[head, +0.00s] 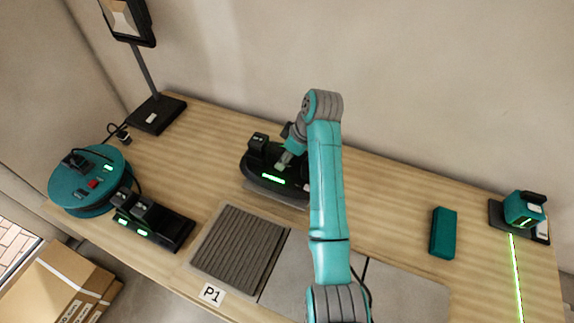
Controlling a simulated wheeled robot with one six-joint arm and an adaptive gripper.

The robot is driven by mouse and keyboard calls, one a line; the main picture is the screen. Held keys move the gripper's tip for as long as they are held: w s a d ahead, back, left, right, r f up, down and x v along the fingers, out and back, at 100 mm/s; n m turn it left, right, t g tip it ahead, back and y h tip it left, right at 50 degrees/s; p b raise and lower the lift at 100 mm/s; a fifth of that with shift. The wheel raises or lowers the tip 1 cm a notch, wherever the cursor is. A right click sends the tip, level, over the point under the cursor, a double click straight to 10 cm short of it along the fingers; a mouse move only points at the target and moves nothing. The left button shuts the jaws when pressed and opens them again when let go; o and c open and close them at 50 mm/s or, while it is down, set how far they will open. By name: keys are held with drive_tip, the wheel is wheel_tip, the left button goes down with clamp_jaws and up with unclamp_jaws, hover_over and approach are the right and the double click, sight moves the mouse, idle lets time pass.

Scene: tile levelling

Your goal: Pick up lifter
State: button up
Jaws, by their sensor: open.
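The lifter appears to be the black oval device (262,184) with a green lit strip and a block on its left end. It sits at the back middle of the bench, on or just behind a flat grey piece. My gripper (286,160) is over its middle, pointing down and left. The gripper is open, but its fingers are small and partly hidden against the dark body. I cannot tell whether they touch it or surround a handle. My arm hides the right end of the device.
A ribbed tile (238,252) marked P1 and plain grey tiles (405,290) lie in front. A cable reel (88,182), a battery charger (172,232) and a lamp (157,114) stand left. A teal block (443,233) and a laser level (525,209) are right. Bare bench (395,215) lies between.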

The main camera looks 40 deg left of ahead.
drive_tip(key=shift+f, duration=0.25)
idle(0.4)
clamp_jaws()
drive_tip(key=shift+a+r, duration=0.1)
drive_tip(key=shift+r, duration=0.05)
